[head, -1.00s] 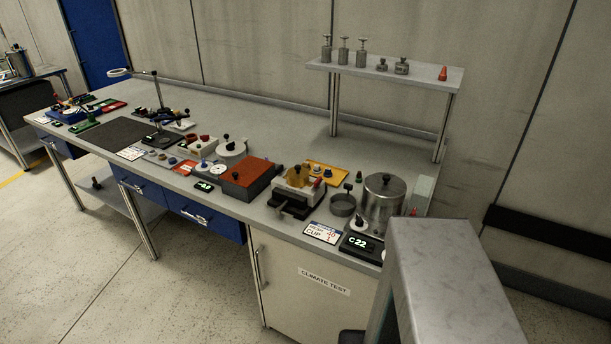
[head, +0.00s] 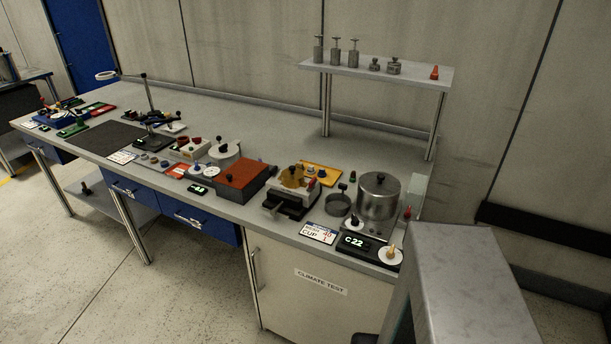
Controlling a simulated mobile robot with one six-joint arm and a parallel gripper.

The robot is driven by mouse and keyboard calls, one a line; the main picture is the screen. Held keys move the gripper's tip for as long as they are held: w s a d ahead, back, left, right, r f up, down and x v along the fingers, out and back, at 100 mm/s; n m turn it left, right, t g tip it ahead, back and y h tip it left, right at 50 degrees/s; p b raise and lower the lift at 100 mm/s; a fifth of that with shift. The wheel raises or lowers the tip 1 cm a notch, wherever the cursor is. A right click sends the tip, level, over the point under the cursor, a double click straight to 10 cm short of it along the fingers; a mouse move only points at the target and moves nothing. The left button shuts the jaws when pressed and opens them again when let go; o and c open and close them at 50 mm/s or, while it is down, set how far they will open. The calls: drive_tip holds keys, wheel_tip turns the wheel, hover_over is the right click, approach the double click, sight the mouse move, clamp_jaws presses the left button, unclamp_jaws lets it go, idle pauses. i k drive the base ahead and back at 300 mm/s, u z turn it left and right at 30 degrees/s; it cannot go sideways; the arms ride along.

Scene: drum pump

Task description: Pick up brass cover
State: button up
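A brass-coloured, dome-like part (head: 292,176) with a dark knob sits on a grey-and-black fixture (head: 290,200) near the front of the bench, right of the red-topped box. It is probably the brass cover, but it is too small to be sure. A white disc with a small brass-coloured knob (head: 391,251) lies at the bench's front right, beside the black C22 display. My gripper is not in view.
The bench (head: 240,130) carries a red-topped box (head: 241,178), a yellow tray (head: 321,173) and a metal pot (head: 378,196). A raised shelf (head: 385,75) stands behind. A large grey block (head: 470,270) fills the lower right. Floor is clear at the lower left.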

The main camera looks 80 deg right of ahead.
sight(291, 177)
drive_tip(key=z, duration=0.85)
drive_tip(key=i, duration=0.6)
drive_tip(key=u, duration=0.05)
drive_tip(key=k, duration=0.6)
drive_tip(key=u, duration=0.05)
